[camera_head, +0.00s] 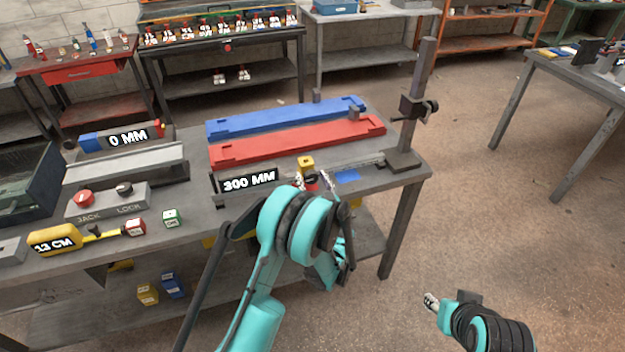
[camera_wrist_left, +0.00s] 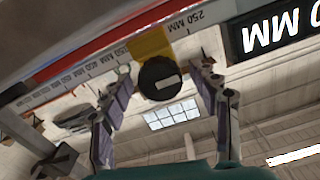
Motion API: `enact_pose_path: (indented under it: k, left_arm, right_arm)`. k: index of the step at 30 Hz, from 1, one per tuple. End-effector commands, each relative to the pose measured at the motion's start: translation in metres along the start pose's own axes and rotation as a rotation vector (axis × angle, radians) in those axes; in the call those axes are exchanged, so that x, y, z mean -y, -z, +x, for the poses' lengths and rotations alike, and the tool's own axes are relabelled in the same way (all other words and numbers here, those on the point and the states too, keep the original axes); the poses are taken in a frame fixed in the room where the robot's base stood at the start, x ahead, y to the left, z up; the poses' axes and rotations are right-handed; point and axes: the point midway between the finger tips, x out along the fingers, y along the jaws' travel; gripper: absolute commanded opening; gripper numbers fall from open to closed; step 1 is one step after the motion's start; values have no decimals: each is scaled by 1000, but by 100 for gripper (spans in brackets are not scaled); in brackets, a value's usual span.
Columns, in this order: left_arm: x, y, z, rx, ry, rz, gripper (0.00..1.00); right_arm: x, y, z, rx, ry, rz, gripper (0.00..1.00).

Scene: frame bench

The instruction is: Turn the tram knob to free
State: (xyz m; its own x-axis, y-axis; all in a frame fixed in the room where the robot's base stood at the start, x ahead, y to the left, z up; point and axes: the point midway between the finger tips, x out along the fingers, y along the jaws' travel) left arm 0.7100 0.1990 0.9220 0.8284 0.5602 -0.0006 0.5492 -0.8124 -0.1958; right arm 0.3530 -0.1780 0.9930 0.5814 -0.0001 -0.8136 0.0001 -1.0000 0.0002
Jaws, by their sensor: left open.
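The tram (camera_head: 306,163) is a small yellow block on the scale rail at the bench's front edge, right of the 300 MM display. In the left wrist view the yellow tram (camera_wrist_left: 150,44) carries a round black knob (camera_wrist_left: 158,80) with a pale bar across its face. My left gripper (camera_wrist_left: 164,70) is open, with one finger on each side of the knob and visible gaps. In the head view my teal arm partly hides the left gripper (camera_head: 314,182) and the knob. My right gripper (camera_head: 431,302) is at lower right, away from the bench; its jaws are unclear.
The 300 MM display (camera_head: 249,181) stands close left of my left gripper. Red (camera_head: 300,141) and blue (camera_head: 285,118) bars lie behind the rail. A dark post (camera_head: 413,100) rises at the bench's right end. The JACK and LOCK box (camera_head: 107,202) is at left. Floor on the right is clear.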

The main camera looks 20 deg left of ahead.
Motion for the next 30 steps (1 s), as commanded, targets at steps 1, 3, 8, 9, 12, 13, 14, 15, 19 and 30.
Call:
enact_pose_path:
  k: [1,3,8,9,12,13,14,15,19,30]
  left_arm:
    - [0,0,1,0,0,0,61]
    - [0,0,2,0,0,0,61]
    - [0,1,1,0,0,0,59]
    - [0,1,1,0,0,0,48]
    - [0,1,1,0,0,0,22]
    - [0,1,1,0,0,0,14]
    - [0,1,1,0,0,0,11]
    - [0,1,1,0,0,0,11]
    - [0,1,1,0,0,-3,11]
    - [0,-1,2,-1,0,-132,11]
  right_arm:
    - [0,0,0,0,0,0,40]
    - [0,0,0,0,0,0,40]
    - [0,0,0,0,0,0,40]
    - [0,0,0,0,0,0,40]
    - [0,0,0,0,0,0,40]
    - [0,0,0,0,0,0,40]
    - [0,0,0,0,0,0,40]
    - [0,0,0,0,0,0,40]
    - [0,0,0,0,0,0,40]
    - [0,-6,8,0,0,0,40]
